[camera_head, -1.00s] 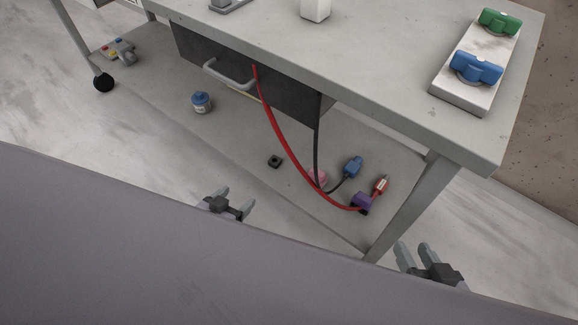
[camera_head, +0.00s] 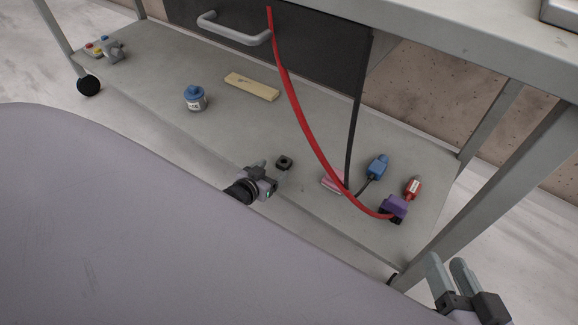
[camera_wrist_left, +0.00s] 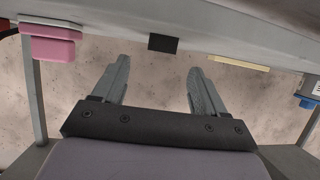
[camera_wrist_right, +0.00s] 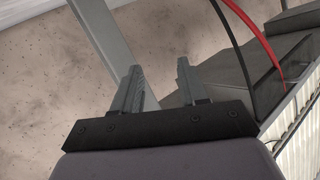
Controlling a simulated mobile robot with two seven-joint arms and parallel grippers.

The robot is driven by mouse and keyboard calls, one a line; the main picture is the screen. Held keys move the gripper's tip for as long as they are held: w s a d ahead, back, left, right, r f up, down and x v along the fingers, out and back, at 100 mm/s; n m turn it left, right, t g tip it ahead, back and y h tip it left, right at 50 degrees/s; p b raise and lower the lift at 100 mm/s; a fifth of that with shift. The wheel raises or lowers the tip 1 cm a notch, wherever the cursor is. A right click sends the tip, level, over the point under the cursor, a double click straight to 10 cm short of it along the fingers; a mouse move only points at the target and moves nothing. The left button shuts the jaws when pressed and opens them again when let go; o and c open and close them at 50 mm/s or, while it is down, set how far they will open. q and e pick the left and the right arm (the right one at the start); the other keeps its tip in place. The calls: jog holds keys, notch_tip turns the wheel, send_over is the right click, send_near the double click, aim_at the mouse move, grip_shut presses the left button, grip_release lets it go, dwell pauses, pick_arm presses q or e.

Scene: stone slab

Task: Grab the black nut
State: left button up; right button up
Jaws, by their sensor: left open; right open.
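The black nut (camera_head: 285,162) lies on the lower shelf (camera_head: 220,138) of the cart, towards its front edge. In the left wrist view the nut (camera_wrist_left: 163,43) shows as a dark block just beyond the fingertips, roughly between their lines. My left gripper (camera_head: 262,166) is open and empty, just to the left of the nut and apart from it. Its open fingers also show in the left wrist view (camera_wrist_left: 158,65). My right gripper (camera_head: 449,263) is open and empty at the lower right, outside the cart's front leg.
A red hose (camera_head: 300,115) and a black cable (camera_head: 356,120) hang down right of the nut. A pink block (camera_head: 333,182), blue connector (camera_head: 377,166), purple part (camera_head: 394,207), blue-capped jar (camera_head: 194,98) and wooden strip (camera_head: 251,87) are on the shelf. The drawer (camera_head: 325,55) overhangs.

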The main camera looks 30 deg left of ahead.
aim_at(286, 160)
pick_arm(q)
jog(key=b+x, duration=0.4)
jog(key=x, duration=0.1)
jog(key=shift+a+f, duration=0.1)
jog(key=shift+f, duration=0.05)
jog(key=shift+w+f+b, duration=0.15)
jog(key=shift+w+b, duration=0.2)
jog(key=shift+w, duration=0.5)
jog(key=c, duration=1.1)
pick_arm(e)
jog(key=d+t, duration=0.1)
jog(key=s+d+n+t+h, duration=0.1)
jog(key=d, duration=0.1)
jog(key=shift+r+n, duration=0.1)
jog(key=shift+n, duration=0.2)
